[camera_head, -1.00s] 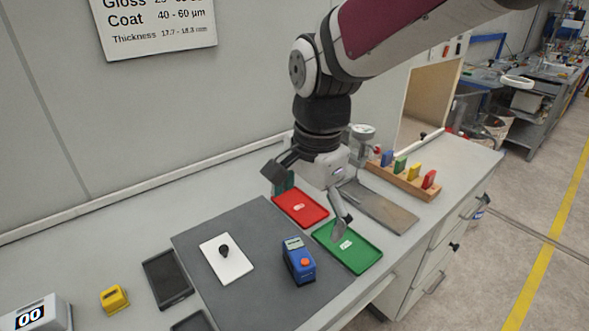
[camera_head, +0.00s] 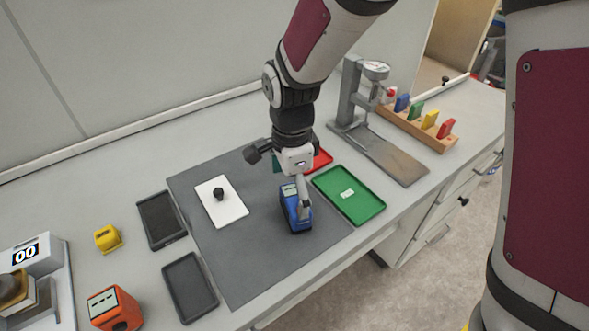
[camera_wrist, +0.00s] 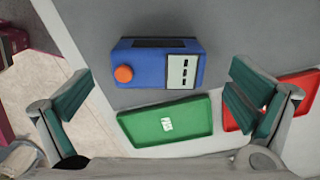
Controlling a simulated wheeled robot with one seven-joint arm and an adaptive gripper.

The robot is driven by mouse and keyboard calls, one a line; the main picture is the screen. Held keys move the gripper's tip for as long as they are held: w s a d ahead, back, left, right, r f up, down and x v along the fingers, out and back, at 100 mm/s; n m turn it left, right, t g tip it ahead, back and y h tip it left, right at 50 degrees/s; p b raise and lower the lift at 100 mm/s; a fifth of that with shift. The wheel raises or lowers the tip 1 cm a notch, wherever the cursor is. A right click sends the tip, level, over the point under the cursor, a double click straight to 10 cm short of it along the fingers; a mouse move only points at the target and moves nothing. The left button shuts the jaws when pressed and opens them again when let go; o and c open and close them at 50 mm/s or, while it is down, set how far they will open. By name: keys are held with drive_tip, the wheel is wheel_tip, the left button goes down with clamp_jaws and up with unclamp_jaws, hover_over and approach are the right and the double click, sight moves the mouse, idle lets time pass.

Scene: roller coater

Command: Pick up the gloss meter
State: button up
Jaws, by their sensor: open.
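A blue handheld meter (camera_head: 297,212) with a grey display and an orange button appears to be the gloss meter. It sits on the grey mat (camera_head: 255,275); in the head view my gripper partly covers it. In the wrist view the meter (camera_wrist: 158,65) lies ahead of the fingers, its orange button at left and display at right. My gripper (camera_head: 280,182) is open and empty above the mat, with one finger overlapping the meter in the head view. In the wrist view the gripper's (camera_wrist: 163,97) teal pads stand wide apart. I cannot tell the exact height gap.
A green tray (camera_head: 368,212) lies right of the meter, with a red tray (camera_head: 322,161) behind. A white plate with a black knob (camera_head: 220,200) lies left on the mat. Dark trays (camera_head: 190,290), a yellow block (camera_head: 107,238) and an orange device (camera_head: 113,308) stand farther left.

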sight(295, 198)
drive_tip(key=shift+d+f, duration=0.15)
drive_tip(key=shift+f, duration=1.2)
drive_tip(key=shift+d+f, duration=0.15)
drive_tip(key=shift+f, duration=1.2)
drive_tip(key=c, duration=1.4)
drive_tip(key=shift+o, duration=0.2)
drive_tip(key=shift+r, duration=0.1)
